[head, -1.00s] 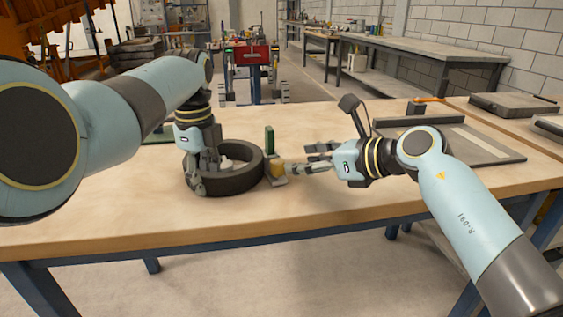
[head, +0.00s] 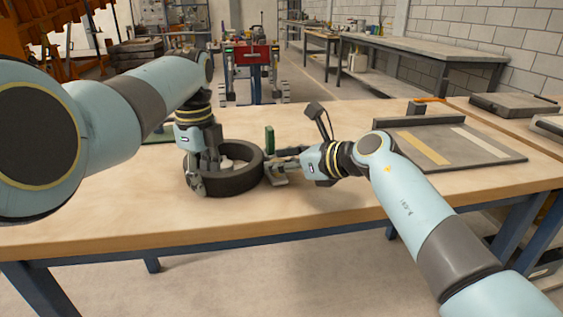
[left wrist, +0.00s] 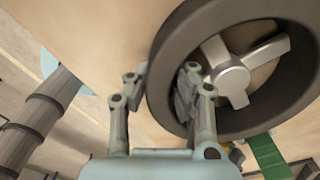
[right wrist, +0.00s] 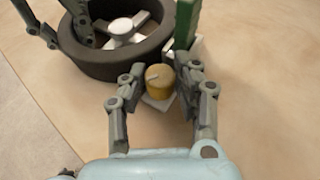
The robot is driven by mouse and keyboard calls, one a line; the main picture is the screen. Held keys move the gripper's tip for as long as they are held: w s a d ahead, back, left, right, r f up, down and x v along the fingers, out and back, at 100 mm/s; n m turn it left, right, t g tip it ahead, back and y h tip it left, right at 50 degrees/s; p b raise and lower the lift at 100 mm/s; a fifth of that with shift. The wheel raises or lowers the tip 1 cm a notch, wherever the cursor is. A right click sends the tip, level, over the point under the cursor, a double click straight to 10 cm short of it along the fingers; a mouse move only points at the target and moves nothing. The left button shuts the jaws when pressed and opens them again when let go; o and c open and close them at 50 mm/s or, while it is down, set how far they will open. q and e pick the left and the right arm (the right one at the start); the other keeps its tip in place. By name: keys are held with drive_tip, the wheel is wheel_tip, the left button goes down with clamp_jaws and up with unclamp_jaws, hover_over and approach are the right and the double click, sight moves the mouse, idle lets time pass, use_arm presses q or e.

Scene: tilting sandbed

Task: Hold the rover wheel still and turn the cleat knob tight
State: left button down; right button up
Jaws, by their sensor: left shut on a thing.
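The rover wheel (head: 238,183), a dark ring with pale spokes, lies flat on the table. My left gripper (head: 203,170) reaches down and is shut on its rim; in the left wrist view the fingers (left wrist: 158,85) straddle the wheel wall (left wrist: 172,52). The yellow cleat knob (right wrist: 160,82), with a small pale pointer on top, stands beside the wheel (right wrist: 105,68) on a light base. My right gripper (right wrist: 158,78) is open, with one finger on each side of the knob. In the head view the right gripper (head: 278,162) hides the knob.
A green upright post (head: 269,138) stands just behind the knob, close to the right fingers. A grey tray (head: 480,148) with two strips lies at the table's right. The table (head: 330,210) is clear in front.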

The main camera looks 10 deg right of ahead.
clamp_jaws()
drive_tip(key=shift+m+t+h, duration=0.6)
drive_tip(key=shift+m+h, duration=0.1)
drive_tip(key=shift+m, duration=0.1)
drive_tip(key=o, duration=0.7)
unclamp_jaws()
drive_tip(key=shift+o, duration=0.2)
drive_tip(key=v, duration=1.2)
